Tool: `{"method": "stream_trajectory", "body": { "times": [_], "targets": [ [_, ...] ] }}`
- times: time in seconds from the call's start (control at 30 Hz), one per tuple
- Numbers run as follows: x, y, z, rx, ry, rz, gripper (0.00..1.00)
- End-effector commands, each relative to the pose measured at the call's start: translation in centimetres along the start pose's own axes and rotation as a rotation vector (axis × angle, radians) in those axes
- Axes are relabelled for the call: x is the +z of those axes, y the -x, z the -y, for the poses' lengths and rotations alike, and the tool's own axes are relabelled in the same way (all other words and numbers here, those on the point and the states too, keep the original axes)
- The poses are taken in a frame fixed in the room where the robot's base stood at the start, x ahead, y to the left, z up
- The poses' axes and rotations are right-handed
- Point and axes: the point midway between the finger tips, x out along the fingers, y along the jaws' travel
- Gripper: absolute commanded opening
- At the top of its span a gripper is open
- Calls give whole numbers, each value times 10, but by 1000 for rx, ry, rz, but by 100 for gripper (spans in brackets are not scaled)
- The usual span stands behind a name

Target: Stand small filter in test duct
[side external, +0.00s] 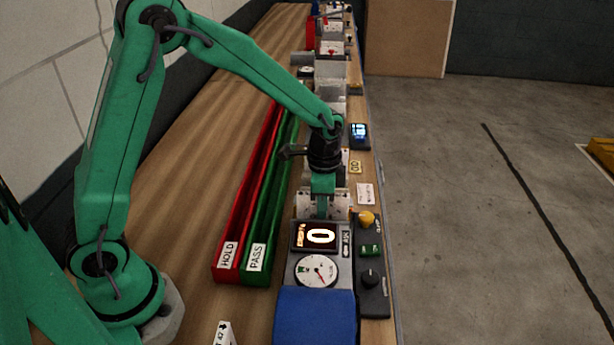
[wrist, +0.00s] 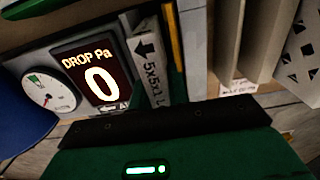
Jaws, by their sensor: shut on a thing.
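My gripper (side external: 321,208) points down just behind the display of the test duct unit (side external: 346,268), between pale perforated pieces (side external: 340,203). In the wrist view, it is shut on the small filter (wrist: 150,70), whose white edge shows an arrow and "5x5x1". The filter's edge is beside the duct's display (wrist: 101,84), which reads "DROP Pa 0". The filter's lower part is hidden, so I cannot tell whether it touches the duct floor. In the side view, the filter is hidden behind the gripper and display.
A red HOLD channel (side external: 226,254) and green PASS channel (side external: 257,255) run along the bench to the left. A gauge (side external: 317,271) and blue block (side external: 314,318) are in front. A dark control strip (side external: 371,285) with a yellow knob (side external: 366,219) is at right. Bare bench lies far left.

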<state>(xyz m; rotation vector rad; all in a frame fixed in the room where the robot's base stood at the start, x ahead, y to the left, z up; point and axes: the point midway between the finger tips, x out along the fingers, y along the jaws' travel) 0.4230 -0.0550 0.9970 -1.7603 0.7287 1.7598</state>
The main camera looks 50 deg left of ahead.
Motion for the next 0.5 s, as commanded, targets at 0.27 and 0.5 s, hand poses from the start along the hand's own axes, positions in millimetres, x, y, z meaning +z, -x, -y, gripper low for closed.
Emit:
{"method": "stream_trajectory", "body": {
  "times": [0.27, 0.5],
  "targets": [
    [0, -2, 0, 0, 0, 0, 0],
    [0, -2, 0, 0, 0, 0, 41]
  ]
}}
